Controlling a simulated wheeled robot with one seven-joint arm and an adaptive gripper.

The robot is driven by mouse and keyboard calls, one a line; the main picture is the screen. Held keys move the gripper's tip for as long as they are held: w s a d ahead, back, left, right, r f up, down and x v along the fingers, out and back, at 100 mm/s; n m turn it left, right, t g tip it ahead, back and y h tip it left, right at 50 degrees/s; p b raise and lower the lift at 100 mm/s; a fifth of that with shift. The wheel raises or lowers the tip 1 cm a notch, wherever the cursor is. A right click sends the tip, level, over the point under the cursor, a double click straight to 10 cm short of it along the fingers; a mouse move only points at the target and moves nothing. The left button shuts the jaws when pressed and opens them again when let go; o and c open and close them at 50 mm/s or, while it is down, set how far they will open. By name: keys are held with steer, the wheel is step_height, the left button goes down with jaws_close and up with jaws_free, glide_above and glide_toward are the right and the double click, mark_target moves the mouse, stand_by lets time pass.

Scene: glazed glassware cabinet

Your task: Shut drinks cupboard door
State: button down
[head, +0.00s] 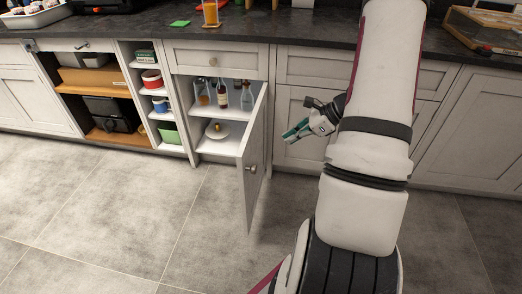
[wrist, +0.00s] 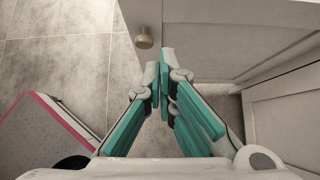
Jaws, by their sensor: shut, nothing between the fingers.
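The drinks cupboard (head: 221,144) is open in the head view, with bottles on its upper shelf and a white plate with a small yellow thing below. Its white door (head: 255,160) stands swung far out into the room, hinged on the right, with a round knob (head: 252,169) on its outer face. In the wrist view the door (wrist: 215,30) fills the top, and its brass knob (wrist: 143,38) is left of the fingertips. My gripper (head: 287,139) is to the right of the door, at its outer side; in the wrist view the gripper (wrist: 166,58) is shut and empty. I cannot tell whether its tips touch the door.
Open shelves (head: 152,95) with pots and boxes are left of the cupboard. Closed white cabinets (head: 300,120) stand behind my gripper. The tiled floor (head: 110,200) before the cupboard is clear.

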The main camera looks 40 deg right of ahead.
steer(key=b, duration=0.2)
glide_toward(247, 154)
step_height(247, 154, down, 4)
steer(key=shift+w+a+r+b, duration=0.15)
steer(key=shift+w+a, duration=0.3)
steer(key=shift+w, duration=0.25)
steer(key=shift+w+a+f+b, duration=0.15)
steer(key=shift+w+a, duration=0.25)
steer(key=shift+w, duration=0.3)
steer(key=shift+r, duration=0.1)
